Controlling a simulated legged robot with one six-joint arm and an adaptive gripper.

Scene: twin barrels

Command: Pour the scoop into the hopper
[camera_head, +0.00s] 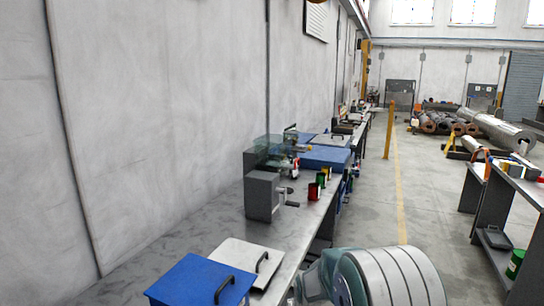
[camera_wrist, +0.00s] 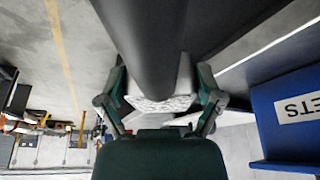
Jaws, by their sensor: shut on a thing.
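My gripper (camera_wrist: 162,88) shows in the wrist view, with its two fingers shut on the scoop (camera_wrist: 145,45). A dark rounded length of the scoop runs from the top edge down between the fingers. A white speckled surface shows just below it; I cannot tell whether this is the scoop's load. In the head view, what seems to be the hopper (camera_head: 268,143) is a translucent greenish top on a grey machine (camera_head: 262,196) with a crank, on the bench. The gripper and scoop are not clearly visible in the head view, where my arm fills the lower right.
A blue lidded bin (camera_head: 200,283) and a white lidded bin (camera_head: 238,262) are at the bench's near end. Small red and green cups (camera_head: 314,191) stand right of the machine. A floor aisle lies right.

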